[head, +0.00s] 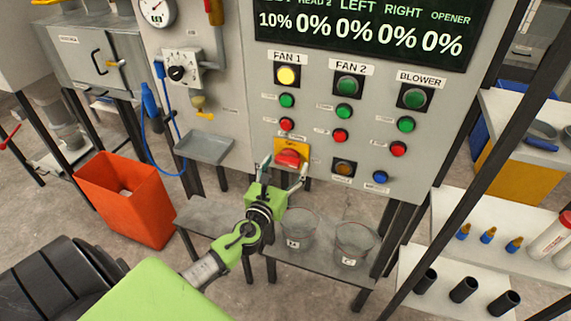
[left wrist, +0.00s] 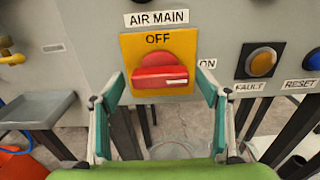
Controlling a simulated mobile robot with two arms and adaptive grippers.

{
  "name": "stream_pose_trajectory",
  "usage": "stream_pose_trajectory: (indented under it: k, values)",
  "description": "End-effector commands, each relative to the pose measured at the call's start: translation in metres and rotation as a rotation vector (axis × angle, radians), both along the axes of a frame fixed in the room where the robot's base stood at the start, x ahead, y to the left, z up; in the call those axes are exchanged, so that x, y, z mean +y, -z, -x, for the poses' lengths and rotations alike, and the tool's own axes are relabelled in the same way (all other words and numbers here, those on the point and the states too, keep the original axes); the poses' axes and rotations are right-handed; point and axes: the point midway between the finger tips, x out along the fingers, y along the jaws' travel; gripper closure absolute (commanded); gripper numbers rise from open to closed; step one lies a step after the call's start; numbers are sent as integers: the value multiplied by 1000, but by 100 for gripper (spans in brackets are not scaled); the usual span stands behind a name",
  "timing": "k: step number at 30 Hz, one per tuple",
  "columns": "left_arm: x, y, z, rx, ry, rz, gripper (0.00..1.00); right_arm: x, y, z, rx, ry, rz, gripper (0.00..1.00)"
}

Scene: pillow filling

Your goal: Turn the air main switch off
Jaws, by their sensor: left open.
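The air main switch is a red rotary knob (left wrist: 162,73) on a yellow plate (left wrist: 130,46) under an AIR MAIN label. OFF is marked at the top and ON at the right; the knob's white mark lies level, pointing right to ON. In the head view the red knob (head: 288,158) sits low on the grey panel. My left gripper (head: 284,170) is open in front of it, with one finger to each side of the knob. The left wrist view shows its fingers (left wrist: 163,88) apart with nothing held; contact with the knob is not evident. My right gripper is not in view.
The fault button (left wrist: 263,62) is right of the switch. A small grey tray (head: 204,147) juts from the panel at left. Glass beakers (head: 355,240) stand on a low shelf below. An orange bin (head: 125,205) is on the floor at left.

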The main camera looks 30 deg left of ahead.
Motion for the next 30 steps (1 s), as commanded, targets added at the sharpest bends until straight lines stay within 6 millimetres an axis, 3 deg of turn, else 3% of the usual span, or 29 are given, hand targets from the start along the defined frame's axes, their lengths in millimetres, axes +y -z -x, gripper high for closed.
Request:
stream_pose_trajectory:
  k: [9, 14, 30]
  values:
    - [0, 0, -3, 1, 1, 1, 31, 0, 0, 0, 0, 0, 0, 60]
    - [0, 0, -3, 1, 1, 1, 69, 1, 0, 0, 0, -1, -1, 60]
    - [1, 2, -3, -27, 0, 111, 69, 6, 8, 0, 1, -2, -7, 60]
